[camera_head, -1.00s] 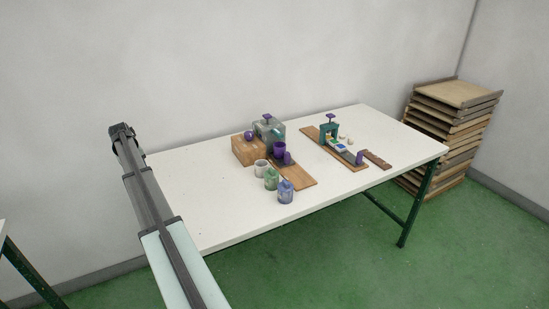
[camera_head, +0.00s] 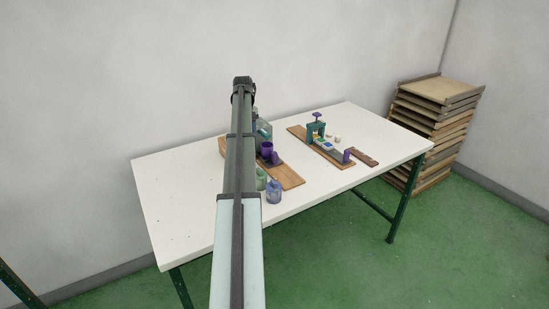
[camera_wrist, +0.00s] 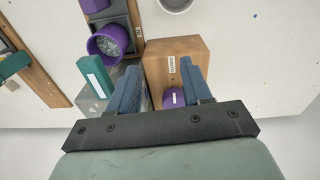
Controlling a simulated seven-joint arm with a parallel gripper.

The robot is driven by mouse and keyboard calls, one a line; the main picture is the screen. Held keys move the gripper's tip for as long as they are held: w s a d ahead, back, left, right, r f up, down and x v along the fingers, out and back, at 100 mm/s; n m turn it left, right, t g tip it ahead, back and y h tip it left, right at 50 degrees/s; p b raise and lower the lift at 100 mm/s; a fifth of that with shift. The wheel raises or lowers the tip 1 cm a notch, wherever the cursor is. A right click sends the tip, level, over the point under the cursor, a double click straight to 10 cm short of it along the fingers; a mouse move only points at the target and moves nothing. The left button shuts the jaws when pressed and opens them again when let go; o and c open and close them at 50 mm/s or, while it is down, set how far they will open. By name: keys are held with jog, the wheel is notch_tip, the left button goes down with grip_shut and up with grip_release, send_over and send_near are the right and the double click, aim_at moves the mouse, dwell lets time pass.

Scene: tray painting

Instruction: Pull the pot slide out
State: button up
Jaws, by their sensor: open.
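The dark pot slide (camera_head: 279,162) lies on a wooden board at the left station. It carries a purple pot (camera_head: 266,148) and has a purple upright handle (camera_head: 274,157) at its front end. In the wrist view the slide (camera_wrist: 122,18) is at the upper left, with the pot (camera_wrist: 106,42) and part of the purple handle (camera_wrist: 95,4) at the top edge. My gripper (camera_wrist: 160,66) is open and empty, over the wooden box and grey machine, to one side of the pot. My arm hides its fingers in the head view.
A wooden box (camera_wrist: 176,52) with a purple knob (camera_wrist: 173,98) is below my fingers. The grey machine (camera_wrist: 116,72) adjoins it. Green (camera_head: 261,180) and blue (camera_head: 274,192) jars stand in front. A green press (camera_head: 316,131) stands right. The table's left part (camera_head: 185,205) is clear.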

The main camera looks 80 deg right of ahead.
notch_tip(320, 180, up, 2)
send_over(274, 152)
jog(key=shift+m+y, duration=0.3)
notch_tip(274, 152, down, 14)
jog(key=shift+s+r, duration=0.1)
jog(key=shift+r, duration=0.15)
grip_shut()
dwell(0.3)
